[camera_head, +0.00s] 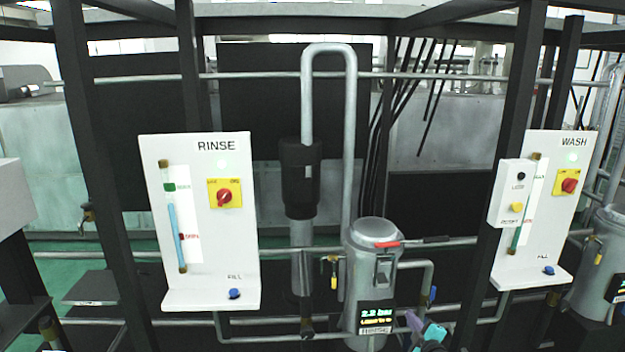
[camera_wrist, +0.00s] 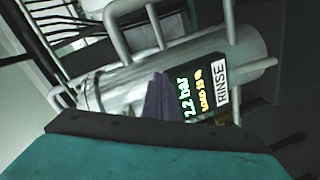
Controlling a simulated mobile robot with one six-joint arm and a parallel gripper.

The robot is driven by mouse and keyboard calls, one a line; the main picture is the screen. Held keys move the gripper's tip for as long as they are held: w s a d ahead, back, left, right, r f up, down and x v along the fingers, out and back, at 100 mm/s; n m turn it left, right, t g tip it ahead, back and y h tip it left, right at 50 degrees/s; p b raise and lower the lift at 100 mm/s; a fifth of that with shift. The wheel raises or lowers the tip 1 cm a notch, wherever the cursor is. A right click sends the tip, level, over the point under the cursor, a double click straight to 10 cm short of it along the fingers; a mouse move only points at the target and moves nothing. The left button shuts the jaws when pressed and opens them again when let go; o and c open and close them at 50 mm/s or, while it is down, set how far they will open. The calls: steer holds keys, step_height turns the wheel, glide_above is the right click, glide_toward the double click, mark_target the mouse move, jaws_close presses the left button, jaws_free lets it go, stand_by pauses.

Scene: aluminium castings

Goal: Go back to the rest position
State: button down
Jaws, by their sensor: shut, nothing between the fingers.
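My gripper (camera_head: 413,320) shows at the bottom edge of the head view, its purple fingers and teal body just right of the grey rinse canister (camera_head: 373,262). In the wrist view the purple fingers (camera_wrist: 157,97) are together with nothing held, and the teal body fills the bottom. The canister (camera_wrist: 150,66) lies tilted in that view behind the fingers. Its display (camera_head: 376,312) reads 2.2 bar, with a RINSE label below. The fingers overlap the canister in the wrist view; I cannot tell the gap. Most of the arm is out of view.
A white RINSE panel (camera_head: 205,262) with a red knob and blue button stands left. A white WASH panel (camera_head: 538,250) stands right, with a small control box (camera_head: 511,193) before it. Dark frame posts (camera_head: 497,170) and grey pipes (camera_head: 351,120) surround the canister. A second canister (camera_head: 597,275) is far right.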

steer(key=s+a+f+m+g+h, duration=0.2)
steer(key=s+a+f+m+g, duration=0.25)
steer(key=s+f, duration=0.75)
steer(key=s+a+f+m+g+h, duration=0.1)
steer(key=s+a+f+m+g, duration=0.2)
steer(key=s+a+f+g, duration=0.9)
steer(key=s+d+f+m+t, duration=0.1)
steer(key=s+d+f+m, duration=0.25)
steer(key=s+f, duration=0.8)
steer(key=s+a+r+m+g, duration=0.1)
steer(key=s+r+g, duration=0.1)
steer(key=s, duration=0.6)
steer(key=s+a+r+m+g+y, duration=0.1)
steer(key=s+g, duration=0.3)
steer(key=s, duration=0.4)
steer(key=shift+a+r+y+b, duration=0.3)
steer(key=shift+a+r, duration=0.25)
steer(key=shift+r, duration=0.25)
steer(key=shift+s+d+m+g, duration=0.1)
steer(key=shift+d+m+g, duration=0.05)
steer(key=shift+m+g, duration=0.15)
